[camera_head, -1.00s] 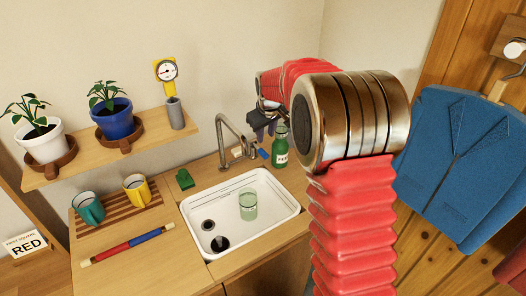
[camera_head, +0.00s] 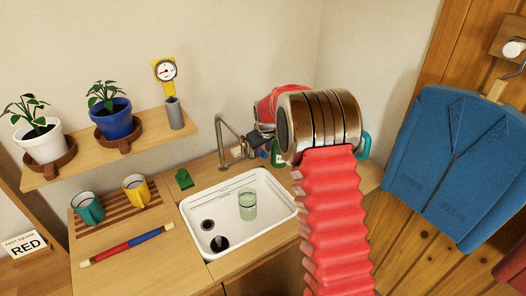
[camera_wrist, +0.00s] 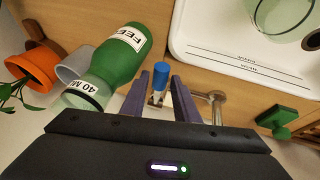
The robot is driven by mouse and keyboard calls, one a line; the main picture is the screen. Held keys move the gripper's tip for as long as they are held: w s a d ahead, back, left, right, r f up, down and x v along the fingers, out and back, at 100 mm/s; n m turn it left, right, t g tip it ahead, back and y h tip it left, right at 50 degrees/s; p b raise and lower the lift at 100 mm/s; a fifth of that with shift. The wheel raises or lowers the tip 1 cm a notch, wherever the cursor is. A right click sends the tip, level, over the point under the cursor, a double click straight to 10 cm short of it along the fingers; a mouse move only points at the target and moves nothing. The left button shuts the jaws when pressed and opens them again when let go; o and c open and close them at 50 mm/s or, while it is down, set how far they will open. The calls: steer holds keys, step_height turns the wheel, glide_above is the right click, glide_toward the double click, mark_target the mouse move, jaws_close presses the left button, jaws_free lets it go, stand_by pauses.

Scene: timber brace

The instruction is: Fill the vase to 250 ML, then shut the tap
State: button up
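The vase (camera_head: 247,206), a clear greenish glass, stands upright in the white sink; part of it shows in the wrist view (camera_wrist: 282,16). Its water level is too small to read. The metal tap (camera_head: 222,128) rises behind the sink, and its spout shows in the wrist view (camera_wrist: 216,108). A blue tap handle (camera_wrist: 160,74) lies between the tips of my gripper (camera_wrist: 160,92). The fingers are apart, with a narrow gap on each side of the handle. In the head view my gripper (camera_head: 257,141) is beside the tap, partly hidden by my arm.
A green bottle marked FEED (camera_wrist: 125,58) stands close beside my gripper. The white sink (camera_head: 205,239) has a dark drain and a dark round thing in it. A green block (camera_head: 183,179) lies left of the tap. Mugs, a shelf with plants and a gauge stand further left.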

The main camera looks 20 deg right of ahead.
steer(key=shift+w+f, duration=0.25)
steer(key=shift+f, duration=0.3)
steer(key=shift+c, duration=0.4)
jaws_close()
